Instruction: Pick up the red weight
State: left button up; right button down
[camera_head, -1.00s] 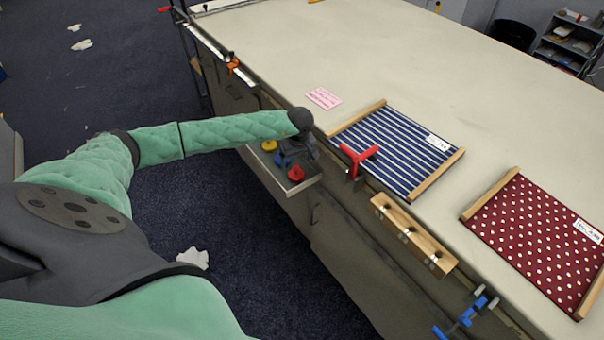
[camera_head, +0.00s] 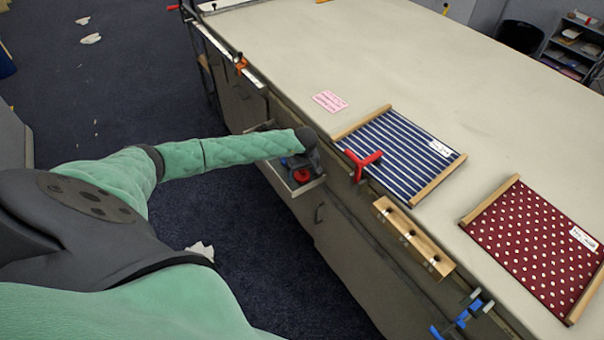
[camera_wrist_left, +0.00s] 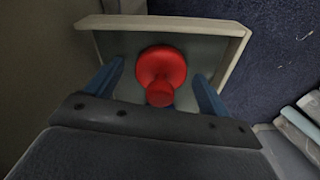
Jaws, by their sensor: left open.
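The red weight (camera_wrist_left: 162,70) sits in a small open drawer (camera_wrist_left: 228,38) on the side of the table. It has a round base and a knob, seen from above in the left wrist view. My left gripper (camera_wrist_left: 160,80) is open, with one blue finger on each side of the weight; I cannot tell whether they touch it. In the head view the red weight (camera_head: 301,175) shows just below my left gripper (camera_head: 296,163), whose hand hides part of the drawer. My right gripper is not in view.
A red clamp (camera_head: 361,164) is fixed on the table edge beside the drawer. A wooden block with holes (camera_head: 412,237) and a blue clamp (camera_head: 462,316) follow along the edge. Striped (camera_head: 405,150) and dotted (camera_head: 533,245) cloth panels lie on the table (camera_head: 400,55). Dark carpet is free below.

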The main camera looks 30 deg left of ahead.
pick_arm(q)
jog(key=shift+f, duration=0.15)
jog(key=c, duration=1.3)
jog(key=shift+c, duration=0.5)
